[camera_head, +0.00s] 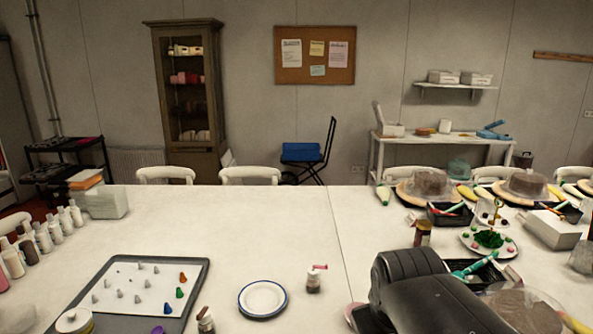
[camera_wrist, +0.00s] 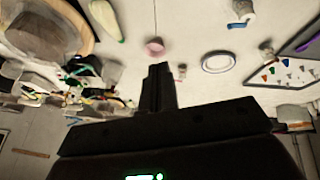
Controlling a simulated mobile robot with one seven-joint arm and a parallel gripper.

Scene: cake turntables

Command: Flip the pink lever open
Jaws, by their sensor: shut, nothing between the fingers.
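A small jar (camera_head: 313,282) stands upright on the white table, right of a blue-rimmed plate. A pink-red lever-like piece (camera_head: 319,267) sits on its top and points right. What seems to be the same jar shows small and blurred in the wrist view (camera_wrist: 182,73). My gripper (camera_wrist: 158,68) is shut and empty, its dark fingers together. It is apart from the jar, which shows just right of the fingertips in the wrist view. In the head view my arm covers the lower right and the fingers cannot be seen.
The plate (camera_head: 263,299) and a grey tray (camera_head: 140,262) of small coloured pieces lie left of the jar. A pink round thing (camera_wrist: 155,47) shows beyond my fingertips. Cakes, a dark jar (camera_head: 423,234) and dishes crowd the right. The table's far middle is clear.

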